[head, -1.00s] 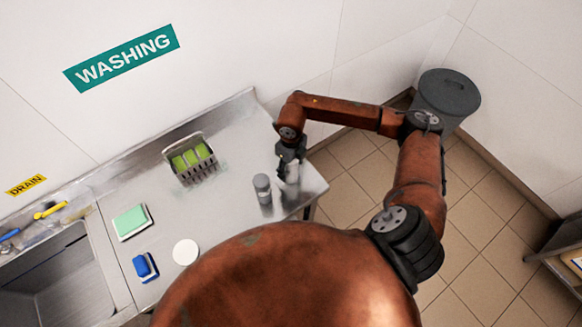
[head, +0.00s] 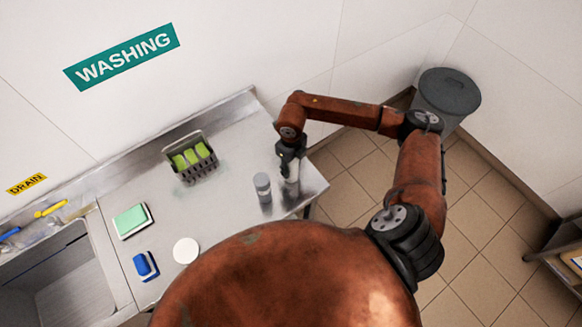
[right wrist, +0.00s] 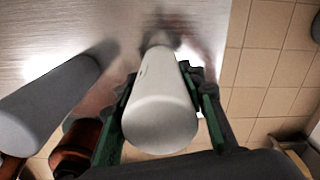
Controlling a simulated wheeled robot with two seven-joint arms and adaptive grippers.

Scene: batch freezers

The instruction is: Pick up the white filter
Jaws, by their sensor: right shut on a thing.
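The white filter (right wrist: 160,105) is a pale cylinder standing near the right end of the steel counter. In the right wrist view it lies between the two green-lined fingers of my right gripper (right wrist: 160,112), which is shut on it. In the head view my right gripper (head: 290,160) reaches down over the filter (head: 292,174), and its fingers partly hide it. I cannot tell whether the filter's base touches the counter. My left gripper is not in view.
A grey cylinder (head: 262,187) stands just left of the filter; it also shows in the right wrist view (right wrist: 45,100). The counter's edge is close on the right.

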